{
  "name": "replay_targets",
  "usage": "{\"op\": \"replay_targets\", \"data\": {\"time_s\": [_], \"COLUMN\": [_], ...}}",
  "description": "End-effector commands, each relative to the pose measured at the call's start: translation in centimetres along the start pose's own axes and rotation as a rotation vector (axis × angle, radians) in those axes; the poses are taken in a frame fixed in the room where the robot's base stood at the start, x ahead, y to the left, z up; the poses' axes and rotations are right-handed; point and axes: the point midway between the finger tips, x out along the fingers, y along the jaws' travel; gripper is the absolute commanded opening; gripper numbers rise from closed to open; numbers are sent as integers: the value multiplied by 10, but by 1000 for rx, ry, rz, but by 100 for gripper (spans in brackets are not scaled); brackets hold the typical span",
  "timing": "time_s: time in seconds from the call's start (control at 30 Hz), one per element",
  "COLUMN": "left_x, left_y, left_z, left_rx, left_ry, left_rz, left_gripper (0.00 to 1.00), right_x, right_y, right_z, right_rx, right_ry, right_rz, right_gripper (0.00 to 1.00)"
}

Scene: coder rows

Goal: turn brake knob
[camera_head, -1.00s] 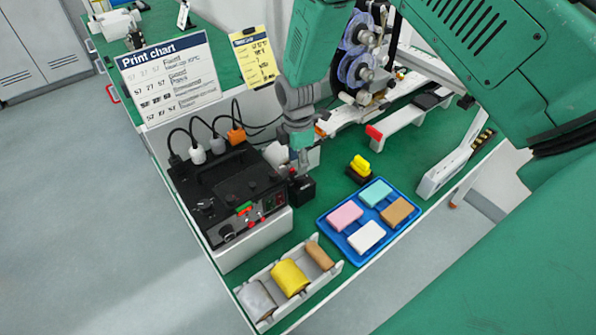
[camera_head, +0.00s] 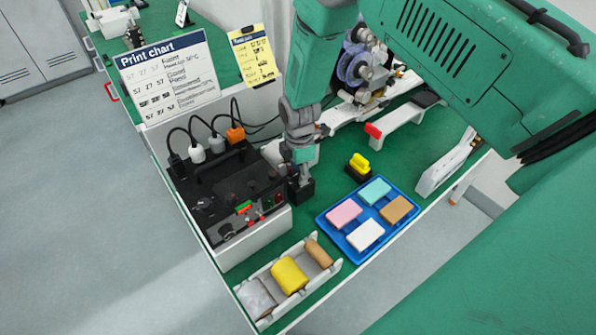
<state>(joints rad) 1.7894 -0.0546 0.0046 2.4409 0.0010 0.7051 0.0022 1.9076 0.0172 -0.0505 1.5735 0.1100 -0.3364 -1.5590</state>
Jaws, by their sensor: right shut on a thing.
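My right arm comes in from the upper right and reaches down to the bench. My right gripper (camera_head: 299,178) is at the small black block (camera_head: 304,194) beside the right end of the black control box (camera_head: 228,195). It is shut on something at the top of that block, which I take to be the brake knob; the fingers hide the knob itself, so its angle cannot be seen. My left gripper is not in view.
A blue tray (camera_head: 352,241) with several coloured blocks lies right of the gripper, with a yellow-topped black item (camera_head: 360,165) behind it. A white rack of rolls (camera_head: 263,304) is in front. Cables (camera_head: 190,133) and a print chart (camera_head: 170,75) stand behind the control box.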

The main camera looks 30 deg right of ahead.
Motion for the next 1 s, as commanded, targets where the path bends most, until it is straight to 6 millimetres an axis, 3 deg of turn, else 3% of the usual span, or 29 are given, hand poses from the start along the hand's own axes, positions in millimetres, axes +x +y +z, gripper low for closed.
{"op": "replay_targets", "data": {"time_s": [0.37, 1.0], "left_x": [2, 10], "left_y": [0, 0], "left_z": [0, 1], "left_rx": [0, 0], "left_ry": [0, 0], "left_rz": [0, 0], "left_gripper": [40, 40], "right_x": [-3, -5], "right_y": [4, 7], "right_z": [-7, -8], "right_rx": [127, 712], "right_ry": [10, 15], "right_rz": [9, 13], "right_gripper": [0, 0]}}
